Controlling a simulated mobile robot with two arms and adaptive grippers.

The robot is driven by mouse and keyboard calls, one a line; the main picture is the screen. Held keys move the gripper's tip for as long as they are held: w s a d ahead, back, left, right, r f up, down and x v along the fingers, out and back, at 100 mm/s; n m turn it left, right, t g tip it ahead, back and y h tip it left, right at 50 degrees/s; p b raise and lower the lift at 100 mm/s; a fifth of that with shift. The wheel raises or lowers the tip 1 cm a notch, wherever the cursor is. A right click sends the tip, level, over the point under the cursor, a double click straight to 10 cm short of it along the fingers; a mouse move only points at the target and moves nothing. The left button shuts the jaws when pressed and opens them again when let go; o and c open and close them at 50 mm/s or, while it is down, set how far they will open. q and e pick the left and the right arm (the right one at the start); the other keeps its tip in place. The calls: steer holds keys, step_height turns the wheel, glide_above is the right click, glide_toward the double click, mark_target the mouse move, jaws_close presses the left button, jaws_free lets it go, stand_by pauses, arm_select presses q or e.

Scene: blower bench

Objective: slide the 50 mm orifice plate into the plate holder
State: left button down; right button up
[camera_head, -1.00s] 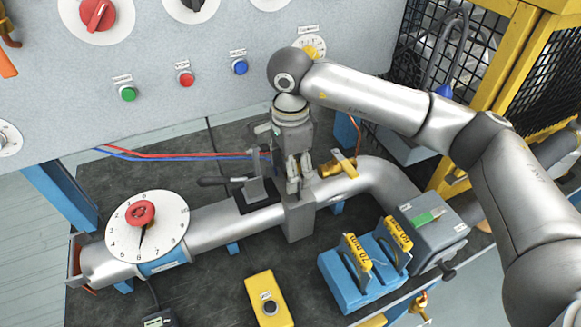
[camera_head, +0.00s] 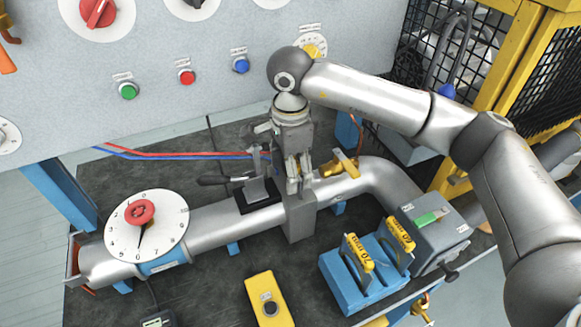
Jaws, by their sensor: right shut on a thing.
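The plate holder (camera_head: 299,219) is the grey upright block set across the silver pipe in the middle of the bench. My right gripper (camera_head: 293,187) points down right at the top of the holder. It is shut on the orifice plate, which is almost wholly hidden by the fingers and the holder. I cannot read its label or tell how deep it sits in the slot. My left gripper is not in view.
A blue rack (camera_head: 345,290) at front right holds two yellow-labelled plates, one (camera_head: 358,252) reading 70 mm. A black-handled clamp (camera_head: 216,181) stands just left of the holder, a brass valve (camera_head: 338,167) just right. A yellow button box (camera_head: 269,300) lies in front.

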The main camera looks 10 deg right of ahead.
steer(key=shift+f, duration=0.25)
steer(key=shift+r, duration=0.35)
stand_by(0.3)
steer(key=o, duration=1.3)
steer(key=shift+o, duration=0.2)
step_height(320, 180, up, 12)
